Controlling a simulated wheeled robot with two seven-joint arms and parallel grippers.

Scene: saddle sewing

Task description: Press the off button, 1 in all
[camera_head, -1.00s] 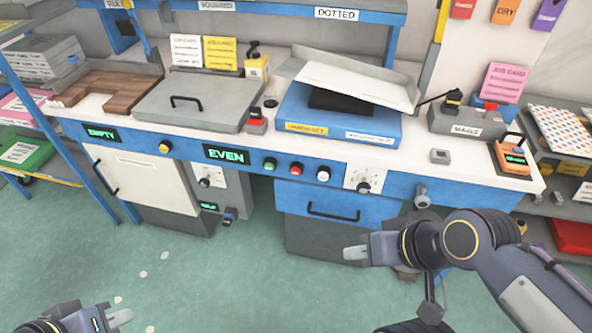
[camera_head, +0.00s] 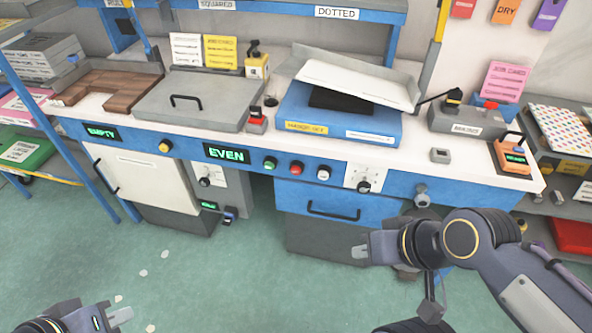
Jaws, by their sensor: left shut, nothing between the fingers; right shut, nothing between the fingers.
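A blue front panel carries a row of round buttons: a green one (camera_head: 270,163), a red one (camera_head: 296,168) and a white one (camera_head: 323,173). A yellow button (camera_head: 165,146) sits further left on the same panel. None has a readable "off" label. My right gripper (camera_head: 362,252) is shut and empty, in front of the blue drawer, below and right of the buttons and apart from them. My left gripper (camera_head: 122,317) is shut and empty at the bottom left, over the floor and far from the panel.
Green displays read EMPTY (camera_head: 102,133) and EVEN (camera_head: 227,154). A knob (camera_head: 364,187) sits right of the white button. A black drawer handle (camera_head: 333,210) and a grey round fitting (camera_head: 422,198) stick out below the panel.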

